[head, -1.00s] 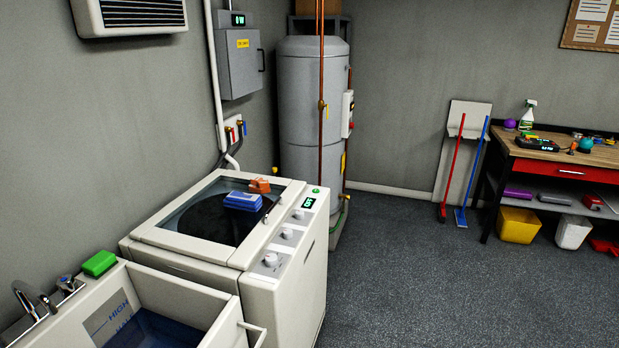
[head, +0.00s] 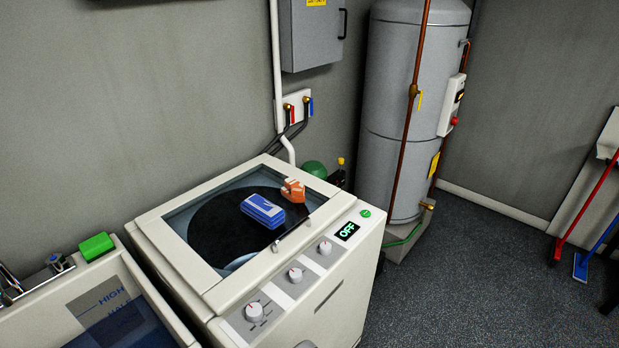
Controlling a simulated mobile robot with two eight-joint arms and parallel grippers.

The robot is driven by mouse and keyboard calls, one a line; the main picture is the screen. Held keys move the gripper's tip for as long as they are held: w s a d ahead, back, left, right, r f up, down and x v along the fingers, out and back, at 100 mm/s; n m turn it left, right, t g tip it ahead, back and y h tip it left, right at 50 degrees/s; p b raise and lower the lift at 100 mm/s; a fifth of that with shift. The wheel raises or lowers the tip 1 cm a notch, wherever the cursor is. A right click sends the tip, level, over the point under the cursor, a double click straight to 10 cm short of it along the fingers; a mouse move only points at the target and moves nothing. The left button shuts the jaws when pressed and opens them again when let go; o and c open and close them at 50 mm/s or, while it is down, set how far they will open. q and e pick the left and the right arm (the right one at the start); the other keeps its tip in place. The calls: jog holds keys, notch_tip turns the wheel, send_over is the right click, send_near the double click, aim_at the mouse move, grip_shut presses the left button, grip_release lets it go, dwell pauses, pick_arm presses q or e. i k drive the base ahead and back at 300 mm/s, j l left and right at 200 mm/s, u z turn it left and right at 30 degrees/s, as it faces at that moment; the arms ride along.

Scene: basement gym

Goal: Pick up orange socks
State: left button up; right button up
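The orange socks (head: 293,190) appear as a small orange bundle with pale patches, on top of the washing machine (head: 318,277) near the back right corner of its dark glass lid (head: 215,232). A blue box-shaped item (head: 262,210) lies on the lid just left of and in front of the socks, very close to them. I cannot tell if the two touch. Neither gripper shows in the head view.
A sink (head: 121,303) with a green block (head: 96,246) on its rim stands left of the machine. Behind right is a grey water tank (head: 413,110) with copper pipes. The dark floor (head: 470,270) to the right is open. A red-handled tool (head: 585,213) leans at far right.

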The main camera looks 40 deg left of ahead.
aim_at(293, 191)
jog(key=i+u, duration=0.3)
jog(key=u, duration=0.15)
jog(key=i+l+u, duration=0.2)
jog(key=u, duration=0.25)
jog(key=i+l+u, duration=0.25)
jog(key=u, duration=0.2)
jog(key=i+l+u, duration=0.15)
jog(key=u, duration=0.3)
jog(key=l+u, duration=0.4)
jog(key=i+l+u, duration=0.1)
jog(key=u, duration=0.35)
jog(key=l+u, duration=0.4)
jog(key=k+l+u, duration=0.1)
jog(key=l+u, duration=0.25)
jog(key=l, duration=0.25)
jog(key=i+l, duration=0.15)
jog(key=i, duration=0.3)
jog(key=j+u, duration=0.05)
